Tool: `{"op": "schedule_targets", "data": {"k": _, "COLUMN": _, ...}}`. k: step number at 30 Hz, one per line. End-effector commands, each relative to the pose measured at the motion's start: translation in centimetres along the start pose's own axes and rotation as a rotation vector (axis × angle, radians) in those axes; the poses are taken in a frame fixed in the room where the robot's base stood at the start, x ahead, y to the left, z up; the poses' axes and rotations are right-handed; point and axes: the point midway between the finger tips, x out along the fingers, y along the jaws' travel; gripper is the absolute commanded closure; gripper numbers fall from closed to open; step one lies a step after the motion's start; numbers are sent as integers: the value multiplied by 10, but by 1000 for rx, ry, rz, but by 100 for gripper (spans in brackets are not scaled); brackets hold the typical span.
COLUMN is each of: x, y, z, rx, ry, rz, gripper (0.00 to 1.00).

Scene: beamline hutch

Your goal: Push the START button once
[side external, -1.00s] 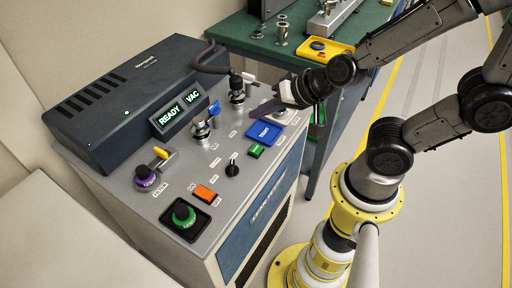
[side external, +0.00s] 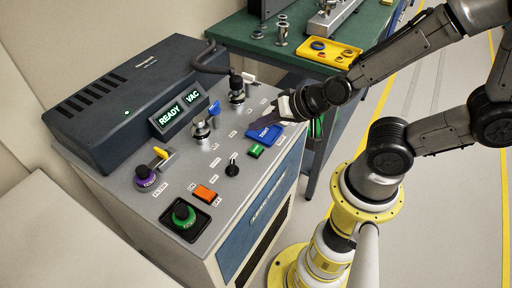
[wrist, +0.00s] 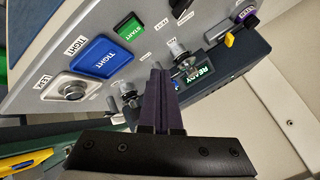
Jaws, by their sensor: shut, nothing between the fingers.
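The green rectangular START button (wrist: 130,27) is on the grey panel at the top of the wrist view, its label legible. In the side view my gripper (side external: 257,119) hangs over the far right part of the panel, near the blue plate and apart from START. The height gap is hard to tell.
A black knob (side external: 232,170), an orange switch (side external: 205,193) and a round green knob (side external: 184,214) are nearer the camera. Metal valves (side external: 201,130) and a lit display (side external: 169,117) stand behind.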

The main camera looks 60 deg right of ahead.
Motion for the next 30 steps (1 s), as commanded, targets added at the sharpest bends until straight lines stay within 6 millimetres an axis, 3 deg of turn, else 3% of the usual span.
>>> {"op": "schedule_targets", "data": {"k": 15, "x": 32, "y": 23, "z": 24, "rx": 0, "ry": 0, "rz": 0, "gripper": 100}}
{"op": "schedule_targets", "data": {"k": 30, "x": 36, "y": 26, "z": 26, "rx": 1, "ry": 0, "rz": -1, "gripper": 100}}
